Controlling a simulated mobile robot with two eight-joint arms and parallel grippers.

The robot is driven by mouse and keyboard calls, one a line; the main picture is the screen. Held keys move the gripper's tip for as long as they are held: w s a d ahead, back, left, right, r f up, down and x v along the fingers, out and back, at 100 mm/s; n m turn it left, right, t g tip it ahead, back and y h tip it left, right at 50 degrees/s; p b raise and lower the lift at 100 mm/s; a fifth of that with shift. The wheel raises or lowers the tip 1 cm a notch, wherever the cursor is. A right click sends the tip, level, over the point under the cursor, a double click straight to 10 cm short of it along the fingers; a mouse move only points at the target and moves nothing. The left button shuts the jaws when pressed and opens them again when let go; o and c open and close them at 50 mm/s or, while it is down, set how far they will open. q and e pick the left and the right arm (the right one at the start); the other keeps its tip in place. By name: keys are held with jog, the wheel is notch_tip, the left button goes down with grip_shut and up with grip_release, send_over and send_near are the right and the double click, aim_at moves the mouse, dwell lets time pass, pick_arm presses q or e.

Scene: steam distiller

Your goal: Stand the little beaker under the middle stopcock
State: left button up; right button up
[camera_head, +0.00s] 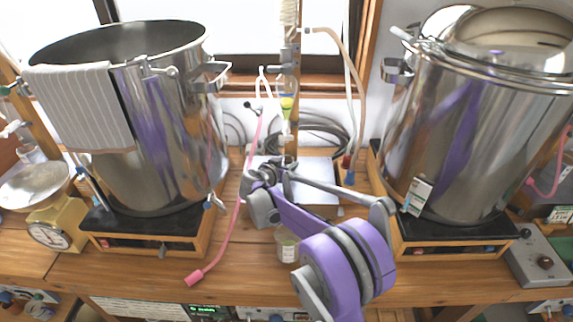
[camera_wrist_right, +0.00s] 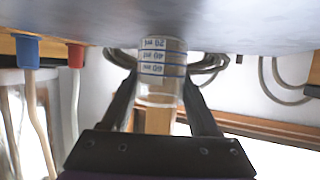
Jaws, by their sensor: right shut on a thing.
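The little beaker (camera_wrist_right: 158,58), clear glass with blue bands and white graduation labels, shows in the right wrist view, which appears upside down. My right gripper (camera_wrist_right: 158,88) is shut on it, one dark finger on each side. The beaker overlaps the edge of a pale surface; I cannot tell whether it touches. In the head view my right gripper (camera_head: 266,183) is between the two pots, and I cannot make out the beaker there. Above it hangs thin glassware with a yellow-green part (camera_head: 287,103); the middle stopcock itself is too small to make out. My left gripper is not in view.
Large steel pots stand left (camera_head: 170,150) and right (camera_head: 460,140). A labelled jar (camera_head: 287,247) stands on the bench in front, close to my arm. A pink hose (camera_head: 240,205) hangs at the left. A white-topped stand (camera_head: 318,190) is between the pots.

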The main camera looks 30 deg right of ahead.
jog(key=shift+f, duration=0.2)
jog(key=o, duration=1.4)
jog(key=shift+d, duration=0.15)
jog(key=shift+c, duration=0.2)
jog(key=shift+s+a+r, duration=0.15)
jog(key=shift+a+r, duration=0.1)
jog(key=shift+r, duration=0.1)
jog(key=v, duration=1.1)
jog(key=shift+s+a+r+p, duration=0.15)
jog(key=shift+p, duration=0.15)
